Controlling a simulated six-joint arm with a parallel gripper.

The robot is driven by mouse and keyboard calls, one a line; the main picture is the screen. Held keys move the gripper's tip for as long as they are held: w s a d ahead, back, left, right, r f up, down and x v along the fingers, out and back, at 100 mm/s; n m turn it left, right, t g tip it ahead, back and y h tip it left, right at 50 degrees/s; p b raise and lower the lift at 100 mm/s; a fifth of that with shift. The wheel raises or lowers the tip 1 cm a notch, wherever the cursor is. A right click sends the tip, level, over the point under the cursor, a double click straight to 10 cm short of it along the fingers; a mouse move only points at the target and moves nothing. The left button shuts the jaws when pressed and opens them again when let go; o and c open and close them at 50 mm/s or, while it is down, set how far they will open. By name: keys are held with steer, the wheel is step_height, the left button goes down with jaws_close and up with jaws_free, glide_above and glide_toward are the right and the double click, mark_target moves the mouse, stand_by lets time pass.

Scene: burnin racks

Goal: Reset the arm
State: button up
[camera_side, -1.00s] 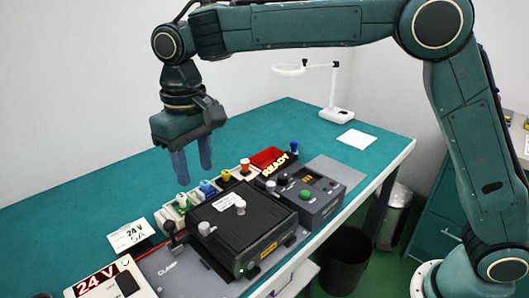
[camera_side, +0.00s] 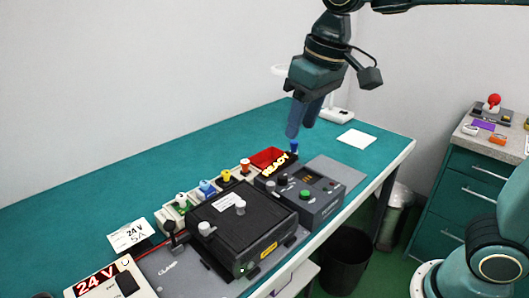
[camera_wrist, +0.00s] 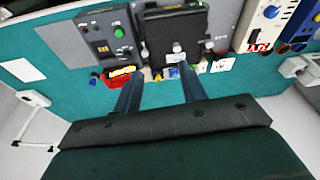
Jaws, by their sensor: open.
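My gripper (camera_side: 304,118) is in the air above the far part of the green bench, up and to the right of the black box. In the wrist view its two blue fingers (camera_wrist: 158,92) are apart with nothing between them. The black box (camera_side: 243,222) with two light knobs on its lid sits on a grey clamp plate (camera_side: 178,262). To its right is a dark grey unit (camera_side: 310,194) with a green button and a display reading READY.
Several coloured-top connectors (camera_side: 206,188) stand in a row behind the box. A red tray (camera_side: 268,157), a blue-topped post (camera_side: 294,147), a white card (camera_side: 356,138) and a magnifier lamp (camera_side: 338,114) are farther back. A 24 V supply (camera_side: 112,281) is front left. A side cabinet (camera_side: 481,170) stands right.

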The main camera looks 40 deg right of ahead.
steer(key=s+d+f+t, duration=0.1)
steer(key=s+d, duration=0.2)
steer(key=s, duration=0.2)
steer(key=s+d+f+t, duration=0.1)
steer(key=s+d+f, duration=0.1)
steer(key=s, duration=0.3)
steer(key=s+d+f+m, duration=0.1)
steer(key=s+d+f, duration=0.1)
steer(key=s+d, duration=0.2)
steer(key=shift+s+f+t+h, duration=0.25)
steer(key=shift+s+t+h, duration=0.15)
steer(key=shift+s, duration=0.5)
steer(key=shift+w, duration=0.1)
